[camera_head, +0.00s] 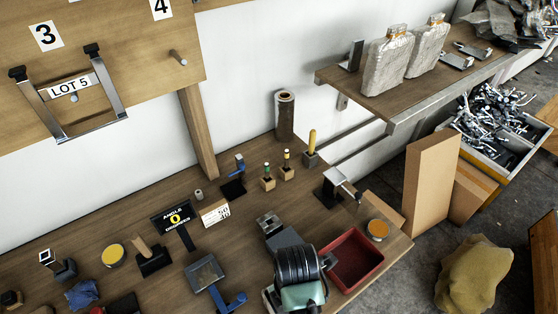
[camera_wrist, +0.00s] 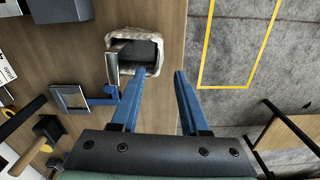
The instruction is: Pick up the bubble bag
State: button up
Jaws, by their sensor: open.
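A pale, crinkled bag, which looks like the bubble bag (camera_wrist: 155,45), lies on the wooden bench near its edge in the wrist view. Its whitish rim surrounds a dark grey middle, with a shiny metal plate at its left. My gripper (camera_wrist: 163,74) is open, its two blue fingers spread and empty. The fingertips appear just below and right of the bag; I cannot tell the height between them. In the head view, my teal and black arm part covers that area of the bench, so the bag and fingers cannot be made out there.
A blue-handled square tool (camera_wrist: 70,98) and a wooden mallet (camera_wrist: 45,130) lie left of the fingers. The bench (camera_head: 95,215) also carries a red tray (camera_head: 350,262). Two whitish packages (camera_head: 386,65) stand on the shelf. Floor (camera_wrist: 230,100) lies beyond the bench edge.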

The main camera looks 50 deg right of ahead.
jog(key=f, duration=0.3)
jog(key=shift+w+f, duration=0.15)
jog(key=shift+w, duration=0.05)
jog(key=shift+s+f, duration=0.2)
jog(key=shift+f, duration=0.35)
notch_tip(320, 180, down, 4)
jog(key=shift+w+f+p, duration=0.1)
jog(key=shift+p, duration=0.25)
grip_shut()
